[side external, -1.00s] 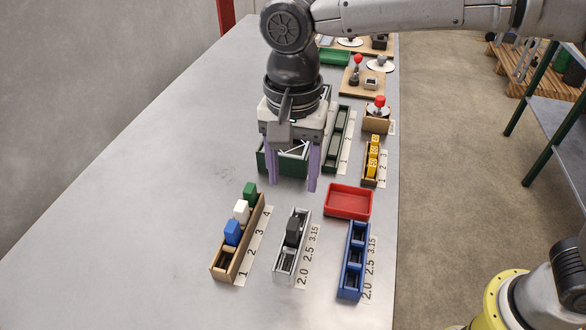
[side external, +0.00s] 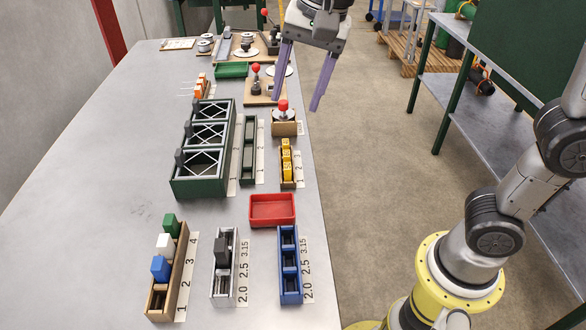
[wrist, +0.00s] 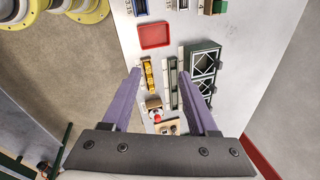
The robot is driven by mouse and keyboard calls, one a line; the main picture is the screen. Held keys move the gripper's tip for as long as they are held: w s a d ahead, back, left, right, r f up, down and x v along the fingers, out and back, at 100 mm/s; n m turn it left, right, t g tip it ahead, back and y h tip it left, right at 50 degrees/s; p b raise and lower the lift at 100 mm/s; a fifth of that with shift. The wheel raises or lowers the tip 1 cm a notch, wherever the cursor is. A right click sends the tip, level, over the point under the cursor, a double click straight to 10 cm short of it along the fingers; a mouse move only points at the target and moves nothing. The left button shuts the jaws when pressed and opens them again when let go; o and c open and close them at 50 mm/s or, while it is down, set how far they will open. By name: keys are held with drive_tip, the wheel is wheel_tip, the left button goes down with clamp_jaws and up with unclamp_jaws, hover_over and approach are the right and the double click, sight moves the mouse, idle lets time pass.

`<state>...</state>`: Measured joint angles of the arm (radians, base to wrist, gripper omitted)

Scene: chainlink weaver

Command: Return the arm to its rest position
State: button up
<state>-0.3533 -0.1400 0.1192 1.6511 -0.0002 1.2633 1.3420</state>
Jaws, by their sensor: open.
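My gripper (side external: 301,88) is in the upper middle of the side external view, raised above the right edge of the table (side external: 100,170). Its two purple fingers are spread apart with nothing between them. In the wrist view the fingers (wrist: 167,82) are also wide apart and empty, pointing down over the table from a height. The fingers appear clear of the things on the table.
A green rack (side external: 203,187), a red tray (side external: 272,209), a wooden holder (side external: 157,300) with coloured blocks, a grey holder (side external: 222,286), a blue holder (side external: 290,292) and yellow pieces (side external: 286,165) stand on the table. A green-legged shelf (side external: 470,110) stands at right. The table's left is bare.

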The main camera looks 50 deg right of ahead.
drive_tip(key=s+d+f+n+t, duration=0.2)
drive_tip(key=s+d+n, duration=0.1)
drive_tip(key=s+d, duration=0.85)
drive_tip(key=s+f+n+t+h, duration=0.1)
drive_tip(key=s+f+n, duration=0.3)
drive_tip(key=f+n, duration=0.3)
drive_tip(key=shift+s+d+f+n, duration=0.2)
drive_tip(key=shift+s+n, duration=0.05)
drive_tip(key=shift+n, duration=0.45)
